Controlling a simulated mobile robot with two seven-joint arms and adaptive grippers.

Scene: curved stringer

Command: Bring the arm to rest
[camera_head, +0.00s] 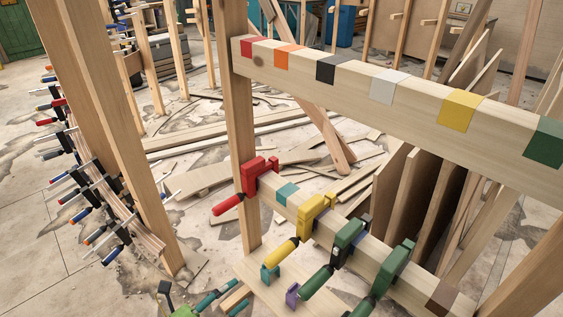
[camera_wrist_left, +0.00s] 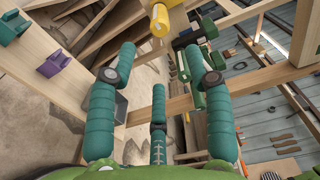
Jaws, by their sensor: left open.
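My left gripper (camera_head: 205,292) shows at the bottom edge of the head view, a green body with teal fingers, partly cut off by the frame. In the left wrist view the same gripper (camera_wrist_left: 160,65) has its teal fingers spread apart, with nothing between them. It is below and left of the lower wooden rail (camera_head: 333,235), apart from the clamps on it. A red clamp (camera_head: 258,170), a yellow clamp (camera_head: 312,209) and green clamps (camera_head: 392,268) sit on that rail. The yellow handle (camera_wrist_left: 160,20) appears beyond the fingers in the wrist view. My right gripper is not in view.
An upper beam (camera_head: 420,97) with coloured patches crosses above the rail. A wooden post (camera_head: 240,130) stands at their left end. A small purple block (camera_head: 292,294) and teal block (camera_head: 270,273) are near the gripper. Many clamps (camera_head: 95,205) line a curved stringer at left.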

